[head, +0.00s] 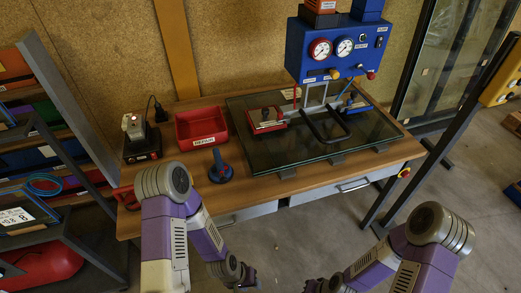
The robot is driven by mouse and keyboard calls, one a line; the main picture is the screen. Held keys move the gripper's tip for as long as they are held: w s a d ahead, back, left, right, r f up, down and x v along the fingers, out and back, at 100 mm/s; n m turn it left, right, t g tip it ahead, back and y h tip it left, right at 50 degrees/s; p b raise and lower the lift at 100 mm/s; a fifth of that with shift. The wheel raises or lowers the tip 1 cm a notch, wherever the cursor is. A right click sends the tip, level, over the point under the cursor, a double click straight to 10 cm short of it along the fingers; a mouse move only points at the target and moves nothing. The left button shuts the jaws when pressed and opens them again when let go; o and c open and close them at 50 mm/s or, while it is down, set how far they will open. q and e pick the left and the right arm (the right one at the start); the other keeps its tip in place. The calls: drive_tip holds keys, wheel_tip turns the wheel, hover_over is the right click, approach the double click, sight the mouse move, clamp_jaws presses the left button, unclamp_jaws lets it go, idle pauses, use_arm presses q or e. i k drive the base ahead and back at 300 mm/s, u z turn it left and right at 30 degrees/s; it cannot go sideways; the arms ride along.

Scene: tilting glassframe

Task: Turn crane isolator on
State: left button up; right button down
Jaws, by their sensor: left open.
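The blue crane control box (338,48) hangs above the workbench at the back. Its front carries a red-rimmed gauge (320,49), a white gauge (344,47), small switches at the right and coloured knobs along its lower edge. The switch labels are too small to read, so I cannot tell which one is the isolator or how it is set. My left gripper (246,284) is open at the bottom edge, low in front of the bench and far from the box. My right gripper (314,286) is also at the bottom edge, partly cut off; its jaws are unclear.
The wooden workbench (185,185) bears a glass pane (283,153) under the lifting frame with a black handle (325,128). A red tray (202,126), a blue suction cup (221,171) and a charger (141,140) stand left.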

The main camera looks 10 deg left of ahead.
sight(405, 174)
drive_tip(key=k, duration=1.2)
drive_tip(key=z, duration=1.3)
drive_tip(key=i, duration=2.45)
drive_tip(key=u, duration=1.1)
drive_tip(key=i, duration=0.3)
drive_tip(key=u, duration=0.5)
